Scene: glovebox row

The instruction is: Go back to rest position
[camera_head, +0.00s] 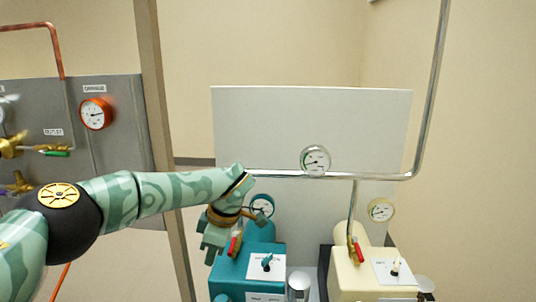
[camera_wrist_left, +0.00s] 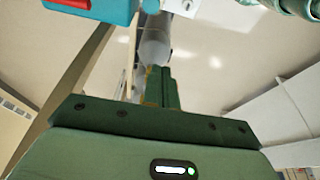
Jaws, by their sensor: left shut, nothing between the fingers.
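My left arm (camera_head: 150,195), green with a dark joint, reaches in from the left. My left gripper (camera_head: 213,248) hangs from its end, pointing down, just left of the teal unit's red-handled valve. I cannot tell whether it touches the unit. In the left wrist view the two green fingers (camera_wrist_left: 161,88) are together with nothing between them. The teal unit (camera_head: 240,272) has a gauge (camera_head: 262,205) and a small switch on a white plate (camera_head: 267,263). My right gripper is not in view.
A cream unit (camera_head: 350,278) with a red-handled valve and gauge (camera_head: 381,210) stands to the right. A steel pipe (camera_head: 385,177) with a gauge (camera_head: 315,160) crosses a white panel (camera_head: 310,120). A brown post (camera_head: 160,120) and a grey panel (camera_head: 120,125) with an orange gauge (camera_head: 95,113) are left.

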